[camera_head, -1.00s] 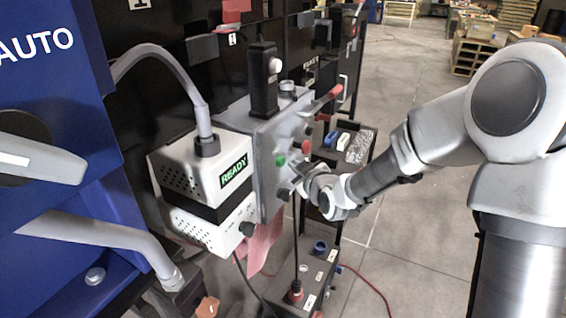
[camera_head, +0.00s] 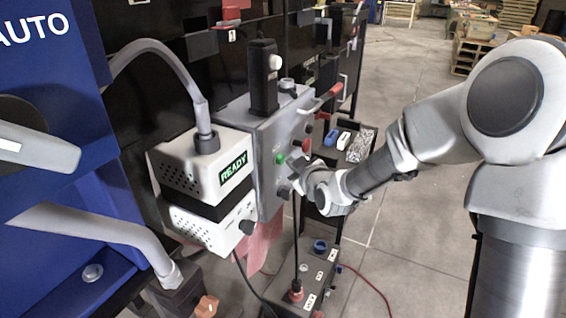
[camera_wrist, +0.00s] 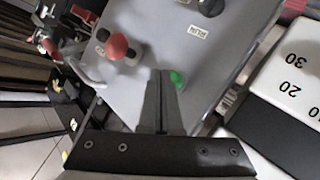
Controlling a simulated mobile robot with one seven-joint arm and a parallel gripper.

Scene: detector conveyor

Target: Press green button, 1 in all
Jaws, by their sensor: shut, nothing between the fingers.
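The green button (camera_head: 280,160) sits on the front of a grey control box (camera_head: 270,190) in the head view. In the wrist view the green button (camera_wrist: 177,79) shows just right of my fingertips and is partly hidden behind them. My gripper (camera_wrist: 160,76) is shut and empty, its fingers pointing at the panel close to the button. I cannot tell whether they touch it. In the head view my gripper (camera_head: 298,176) is beside the box's front, a little below and right of the button.
A red mushroom button (camera_wrist: 117,46) is left of my fingers in the wrist view. A black knob (camera_wrist: 210,6) is above. A white unit reading READY (camera_head: 215,170) adjoins the box. A red-handled lever (camera_head: 335,90) sticks out above. Open floor (camera_head: 400,230) lies to the right.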

